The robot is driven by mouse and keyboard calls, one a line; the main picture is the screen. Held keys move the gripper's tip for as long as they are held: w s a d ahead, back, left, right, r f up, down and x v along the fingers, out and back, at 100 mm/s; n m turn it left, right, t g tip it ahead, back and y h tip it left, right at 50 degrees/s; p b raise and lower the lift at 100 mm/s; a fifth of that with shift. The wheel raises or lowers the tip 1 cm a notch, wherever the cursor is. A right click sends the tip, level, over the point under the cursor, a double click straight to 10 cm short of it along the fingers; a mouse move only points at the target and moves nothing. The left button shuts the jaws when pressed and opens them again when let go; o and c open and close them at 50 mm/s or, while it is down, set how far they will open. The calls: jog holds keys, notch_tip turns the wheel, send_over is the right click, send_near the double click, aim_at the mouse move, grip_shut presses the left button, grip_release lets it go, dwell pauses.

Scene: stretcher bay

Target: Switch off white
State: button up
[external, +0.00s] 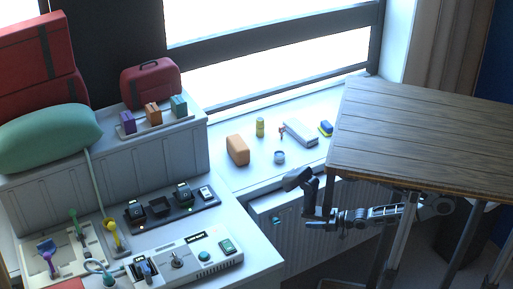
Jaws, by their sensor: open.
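A dark strip (150,222) with several switch-like units lies on the white counter at left. Its right-end unit has a white face (206,193); the others look dark. Small orange and green lights show along the strip, but I cannot tell each unit's switch position. A pale control box (205,262) with a knob, a round teal button and a green-faced unit lies in front of it. My gripper (296,179) is raised right of the counter, in front of the window ledge, well apart from the strip. It looks empty; its fingers are small and dark.
A wooden tabletop (430,135) stands over my arm at right. The window ledge holds an orange block (237,150), a yellow can (260,127) and small items. A green cushion (50,138) and red case (150,83) lie behind the counter. A hooked tube (92,185) rises left of the strip.

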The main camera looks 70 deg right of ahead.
jog(key=shift+w+d+f, duration=0.1)
jog(key=shift+w+f, duration=0.1)
jog(key=shift+w, duration=0.2)
jog(key=shift+c, duration=0.6)
jog(key=w+d+f+n, duration=0.1)
jog(key=w, duration=0.2)
jog(key=w+d+f+p, duration=0.1)
jog(key=w, duration=0.2)
jog(key=w+d+f+n, duration=0.1)
jog(key=w, duration=0.2)
jog(key=shift+n, duration=0.3)
grip_shut()
jog(key=w+d+r+m+g+h, duration=0.1)
jog(key=w+d+r+m+h, duration=0.2)
jog(key=w, duration=0.7)
jog(key=w+d+r+g+h+p, duration=0.1)
jog(key=w+d+r+h, duration=0.3)
jog(key=w, duration=0.6)
jog(key=w+d+r+m+g+h, duration=0.1)
jog(key=w+d+r+m+h, duration=0.3)
jog(key=w, duration=0.6)
jog(key=w+a+r+m+g+y+b, duration=0.1)
jog(key=w+a+r+m+g+y, duration=0.15)
jog(key=w+r+g, duration=0.3)
jog(key=a+r+m+g+y+b, duration=0.2)
jog(key=a+r+y, duration=0.3)
jog(key=a, duration=0.8)
jog(key=shift+s+a+r+g+y, duration=0.3)
jog(key=shift+r+g, duration=0.45)
jog(key=shift+r, duration=0.4)
